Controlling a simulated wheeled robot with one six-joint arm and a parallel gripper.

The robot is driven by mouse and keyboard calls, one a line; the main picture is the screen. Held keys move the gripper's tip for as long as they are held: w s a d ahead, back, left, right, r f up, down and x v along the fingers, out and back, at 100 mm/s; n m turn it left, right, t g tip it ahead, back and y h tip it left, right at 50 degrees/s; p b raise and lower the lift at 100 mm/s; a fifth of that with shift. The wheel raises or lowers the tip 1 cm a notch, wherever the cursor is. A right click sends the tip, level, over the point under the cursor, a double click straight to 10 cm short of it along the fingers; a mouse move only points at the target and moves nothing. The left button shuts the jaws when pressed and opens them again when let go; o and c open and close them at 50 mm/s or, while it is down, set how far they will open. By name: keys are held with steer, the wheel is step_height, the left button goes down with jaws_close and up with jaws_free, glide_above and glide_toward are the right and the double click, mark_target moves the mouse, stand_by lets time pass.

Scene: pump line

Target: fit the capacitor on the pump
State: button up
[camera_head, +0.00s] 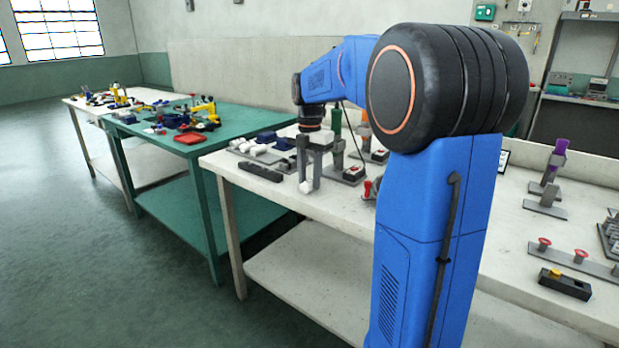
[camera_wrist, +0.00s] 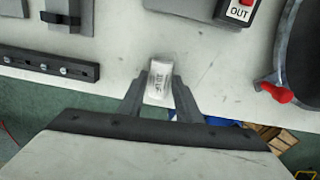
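The capacitor (camera_wrist: 159,80) is a small white block with dark lettering. In the wrist view it sits between the fingertips of my gripper (camera_wrist: 160,92), which looks shut on it. The capacitor reaches across the front edge of the white table in this view and appears held clear of it. In the head view my gripper (camera_head: 307,184) points down at the table's front edge, with the white capacitor (camera_head: 305,187) low between the fingers. Blue and white pump-like parts (camera_head: 268,138) lie behind and left of it; I cannot tell which one is the pump.
A dark slotted bar (camera_wrist: 48,65) lies left of the gripper. A block marked OUT with a red button (camera_wrist: 238,12) is at upper right.

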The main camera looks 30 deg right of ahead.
steer(key=c, duration=0.5)
steer(key=shift+r, duration=0.15)
steer(key=shift+r, duration=2.35)
